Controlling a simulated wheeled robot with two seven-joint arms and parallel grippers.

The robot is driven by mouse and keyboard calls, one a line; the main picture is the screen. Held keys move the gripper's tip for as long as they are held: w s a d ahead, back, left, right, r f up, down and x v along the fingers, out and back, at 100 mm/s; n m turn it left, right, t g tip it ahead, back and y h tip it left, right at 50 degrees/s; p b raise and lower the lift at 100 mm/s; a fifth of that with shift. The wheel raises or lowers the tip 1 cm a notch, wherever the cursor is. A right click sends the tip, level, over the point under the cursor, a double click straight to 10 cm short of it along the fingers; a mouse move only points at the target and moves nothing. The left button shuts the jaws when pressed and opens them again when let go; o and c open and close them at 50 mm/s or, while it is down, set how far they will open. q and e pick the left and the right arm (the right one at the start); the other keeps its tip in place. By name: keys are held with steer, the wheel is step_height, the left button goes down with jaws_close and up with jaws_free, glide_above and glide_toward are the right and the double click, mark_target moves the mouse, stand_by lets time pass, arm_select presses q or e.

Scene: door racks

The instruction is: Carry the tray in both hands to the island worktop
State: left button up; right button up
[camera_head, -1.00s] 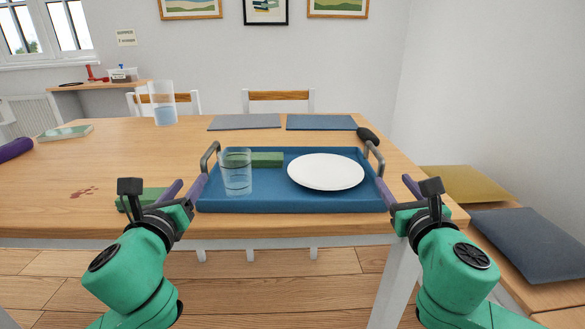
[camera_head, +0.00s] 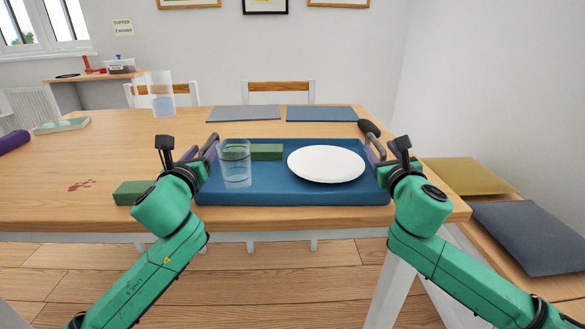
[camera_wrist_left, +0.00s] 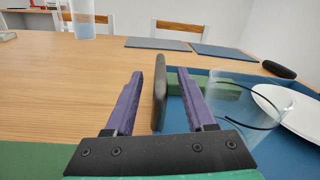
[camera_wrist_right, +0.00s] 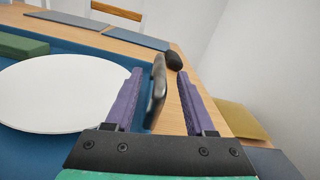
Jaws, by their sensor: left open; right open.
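The blue tray (camera_head: 290,195) lies on the wooden table near its front edge. It holds a clear glass (camera_head: 236,165), a white plate (camera_head: 326,164) and a green block (camera_head: 266,152). My left gripper (camera_head: 203,153) is open at the tray's left handle. My right gripper (camera_head: 377,152) is open at the tray's right handle. In the right wrist view the right handle (camera_wrist_right: 158,90) stands between the fingers (camera_wrist_right: 159,92).
Another green block (camera_head: 132,193) lies on the table left of the tray. Two placemats (camera_head: 321,114) and a tall glass (camera_head: 160,95) are behind. A bench with cushions (camera_head: 525,238) stands at the right.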

mark_target(209, 140)
arm_select(q)
steer(key=w, duration=0.4)
steer(key=shift+w, duration=0.3)
arm_select(e)
steer(key=w, duration=0.4)
steer(key=shift+w, duration=0.3)
arm_select(q)
jaws_close()
arm_select(e)
jaws_close()
arm_select(q)
steer(key=shift+a, duration=0.1)
